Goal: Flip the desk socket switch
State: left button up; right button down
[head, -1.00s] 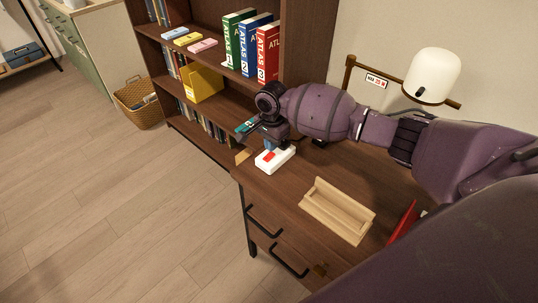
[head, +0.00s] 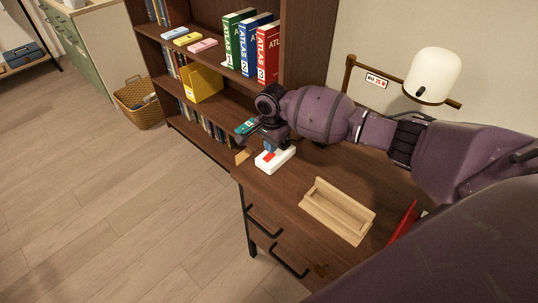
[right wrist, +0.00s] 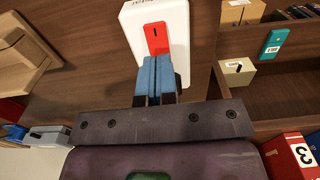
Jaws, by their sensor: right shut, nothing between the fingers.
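The desk socket (head: 279,160) is a white block with a red rocker switch (head: 267,156), lying on the desk near its back left corner. In the right wrist view the socket (right wrist: 180,22) and its red switch (right wrist: 157,37), with a dark mark on it, are seen close up. My right gripper (head: 268,147) is shut and empty, over the socket. Its blue fingertips (right wrist: 156,62) are pressed together at the near end of the switch and hide that end. I cannot tell whether they touch it. My left gripper is not in view.
A wooden tray (head: 338,222) and a red object (head: 404,222) lie on the desk (head: 285,200). A lamp (head: 432,75) stands at the back. A bookshelf (head: 225,120) with atlases stands beyond the desk. A wicker basket (head: 139,103) sits on the floor.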

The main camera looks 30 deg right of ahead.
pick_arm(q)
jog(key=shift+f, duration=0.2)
pick_arm(e)
jog(key=shift+f, duration=0.85)
dwell(0.4)
jog(key=shift+r+p, duration=0.55)
jog(key=shift+r, duration=0.35)
jog(key=shift+r+p, duration=0.45)
jog(key=shift+r, duration=0.1)
jog(key=shift+r+p, duration=2.1)
jog(key=shift+p, duration=0.1)
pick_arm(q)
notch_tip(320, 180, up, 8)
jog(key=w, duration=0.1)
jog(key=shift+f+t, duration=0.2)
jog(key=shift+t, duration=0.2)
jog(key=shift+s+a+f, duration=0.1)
